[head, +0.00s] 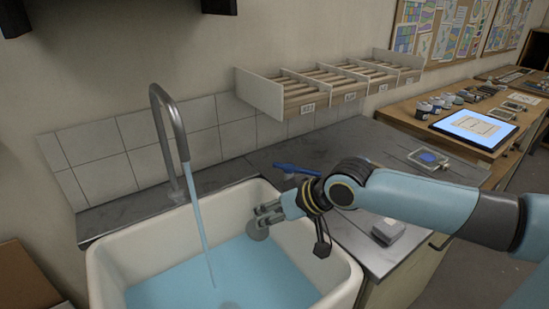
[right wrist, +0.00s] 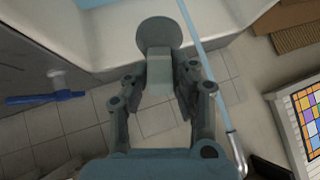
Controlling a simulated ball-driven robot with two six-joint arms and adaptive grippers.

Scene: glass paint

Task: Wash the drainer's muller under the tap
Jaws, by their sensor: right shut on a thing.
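My right gripper (head: 266,212) is shut on the muller (head: 257,230), holding it over the right part of the white sink (head: 347,284). The right wrist view shows the muller's round grey head (right wrist: 160,34) beyond the fingers and its pale handle (right wrist: 159,70) between them (right wrist: 158,88). The curved metal tap (head: 179,130) stands at the back of the sink, with a blue water stream (head: 203,232) running from it. In the head view the muller is apart from the stream, to its right. The stream (right wrist: 189,18) also passes close beside the muller in the right wrist view. My left gripper is out of view.
Blue water (head: 255,275) lies in the sink. On the counter right of the sink are a blue-handled tool (head: 297,170), a grey block (head: 388,230) and a glass plate with blue on it (head: 428,159). A wall rack (head: 330,85) hangs above the counter.

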